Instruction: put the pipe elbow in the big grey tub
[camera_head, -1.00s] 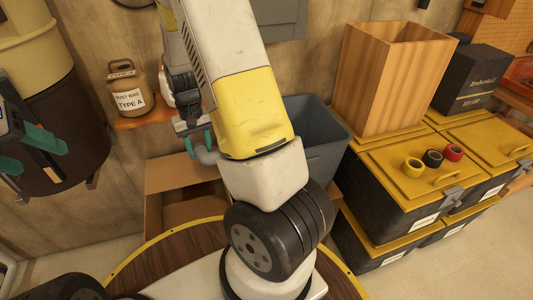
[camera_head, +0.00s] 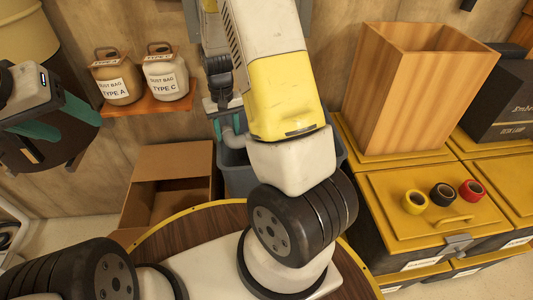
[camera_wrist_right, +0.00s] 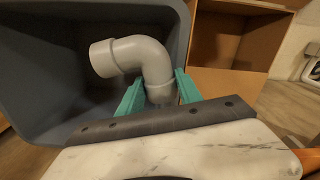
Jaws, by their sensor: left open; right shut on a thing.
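The grey pipe elbow (camera_wrist_right: 146,52) is held between the teal fingers of my right gripper (camera_wrist_right: 158,92). In the right wrist view its free end hangs over the inside of the big grey tub (camera_wrist_right: 48,100). In the head view the elbow (camera_head: 236,139) shows at the tub's (camera_head: 238,178) upper left part, beside my right gripper (camera_head: 224,122). My right arm hides much of the tub there. My left gripper (camera_head: 35,140) is open and empty at the far left.
An open cardboard box (camera_head: 172,165) stands just left of the tub. A tall wooden bin (camera_head: 405,90) and yellow-lidded crates (camera_head: 400,235) with tape rolls are at the right. Dust bag jars (camera_head: 117,80) sit on an orange shelf (camera_head: 150,107). A round wooden table (camera_head: 190,240) is in front.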

